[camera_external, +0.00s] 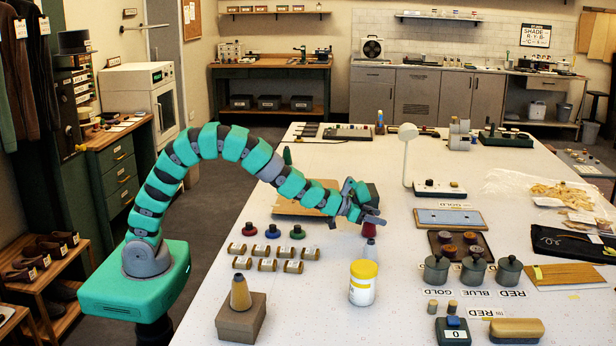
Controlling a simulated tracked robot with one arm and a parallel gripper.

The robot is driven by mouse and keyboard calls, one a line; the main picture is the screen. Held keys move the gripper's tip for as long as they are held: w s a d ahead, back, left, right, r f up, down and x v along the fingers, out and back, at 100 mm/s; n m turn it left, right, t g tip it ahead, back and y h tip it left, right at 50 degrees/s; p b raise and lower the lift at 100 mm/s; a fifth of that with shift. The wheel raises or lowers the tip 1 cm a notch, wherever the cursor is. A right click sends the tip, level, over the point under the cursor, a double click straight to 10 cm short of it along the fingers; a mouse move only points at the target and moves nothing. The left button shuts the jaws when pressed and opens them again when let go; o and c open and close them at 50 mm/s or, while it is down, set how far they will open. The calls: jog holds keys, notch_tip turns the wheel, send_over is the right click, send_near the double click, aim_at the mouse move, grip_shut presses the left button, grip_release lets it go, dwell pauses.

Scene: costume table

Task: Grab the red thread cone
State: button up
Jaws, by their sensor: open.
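A dark red cone-shaped piece (369,229), which looks like the red thread cone, stands upright near the middle of the white table. A grey tapered piece (369,250) shows directly below it in the picture; I cannot tell whether the two touch. My gripper (370,213) is open at the end of my green arm, just above the red piece. Its fingers partly cover the red piece's top, and I cannot tell whether they touch it.
A yellow-lidded white jar (362,283) stands in front of the red piece. A tan cone (240,292) sits on a brown box (241,318). Several labelled brown spools (267,265) lie left. A white lamp-like stand (407,160) and a board (451,219) are right.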

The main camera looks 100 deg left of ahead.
jog(key=c, duration=1)
jog(key=shift+r, duration=0.15)
jog(key=shift+c, duration=0.2)
